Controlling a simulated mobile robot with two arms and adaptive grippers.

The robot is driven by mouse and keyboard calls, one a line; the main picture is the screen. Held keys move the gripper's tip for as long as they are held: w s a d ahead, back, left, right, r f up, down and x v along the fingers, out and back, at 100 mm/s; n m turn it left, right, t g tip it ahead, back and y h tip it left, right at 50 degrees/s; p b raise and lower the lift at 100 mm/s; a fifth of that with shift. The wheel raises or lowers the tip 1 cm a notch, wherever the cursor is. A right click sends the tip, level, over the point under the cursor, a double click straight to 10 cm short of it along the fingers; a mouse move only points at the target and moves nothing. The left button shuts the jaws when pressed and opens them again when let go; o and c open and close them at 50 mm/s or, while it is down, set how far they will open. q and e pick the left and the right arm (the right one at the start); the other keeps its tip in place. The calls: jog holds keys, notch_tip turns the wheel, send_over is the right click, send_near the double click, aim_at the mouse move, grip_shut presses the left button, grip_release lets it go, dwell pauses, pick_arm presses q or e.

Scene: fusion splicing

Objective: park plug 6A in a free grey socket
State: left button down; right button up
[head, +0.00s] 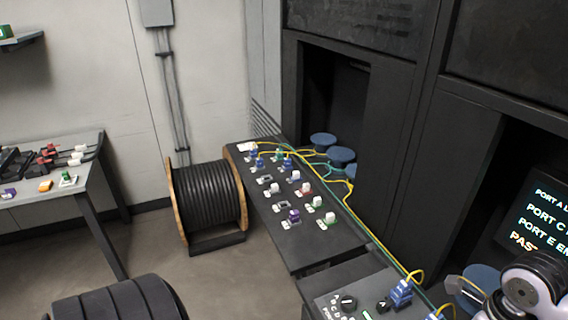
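The sloped dark panel (330,248) carries two rows of sockets with small plugs. Two grey sockets look empty: an upper one (265,179) and a lower one (281,205). A purple plug (294,215) sits near the panel's front. Blue plugs with yellow cables sit at the far end. A blue plug (401,294) with a yellow cable stands on the nearer box, and another blue plug (437,315) is cut by the bottom edge. Labels are too small to tell which is 6A.
Yellow and green cables run along the panel's right edge, near blue round spools (341,155). A monitor (537,222) stands at right. A cable drum (207,205) and a side table (88,187) stand left.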

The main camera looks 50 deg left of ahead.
jog(key=shift+b, duration=0.4)
jog(key=shift+c, duration=0.2)
grip_shut()
dwell(0.3)
jog(key=shift+r, duration=0.1)
dwell(0.3)
jog(key=shift+r+p, duration=0.9)
jog(key=shift+r, duration=2.05)
